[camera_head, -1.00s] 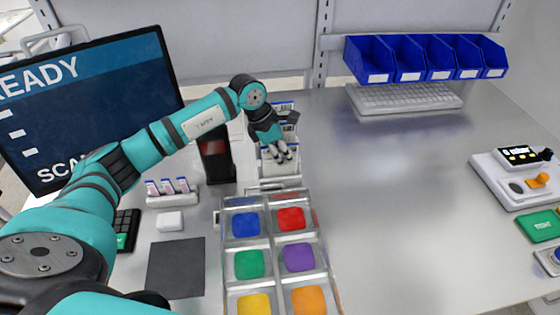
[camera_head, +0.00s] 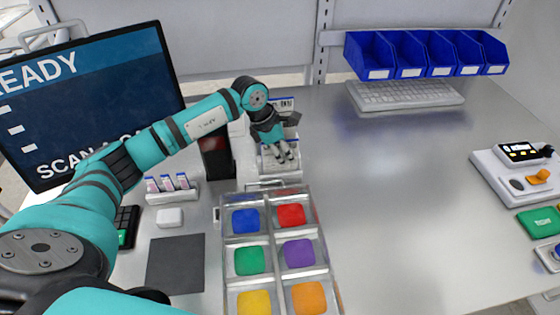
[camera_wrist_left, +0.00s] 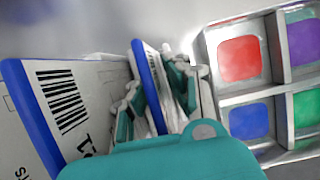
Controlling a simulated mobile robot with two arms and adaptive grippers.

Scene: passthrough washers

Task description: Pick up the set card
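White set cards with blue edges and barcodes stand in a holder (camera_head: 281,181) at the back middle of the bench. One large card (camera_wrist_left: 70,105) fills the left of the left wrist view. Another card (camera_wrist_left: 148,82) stands between the fingers of my left gripper (camera_wrist_left: 157,92), which look close against both its faces. In the head view the left gripper (camera_head: 284,157) points down over the holder and hides part of it. A card top (camera_head: 281,104) shows behind the gripper. My right gripper is not in view.
A tray (camera_head: 272,275) of coloured squares lies just in front of the holder. A dark block (camera_head: 217,158), a small rack (camera_head: 172,192) and a screen (camera_head: 90,100) are to the left. Blue bins (camera_head: 425,55) and a keyboard (camera_head: 405,95) are behind right. The right middle is clear.

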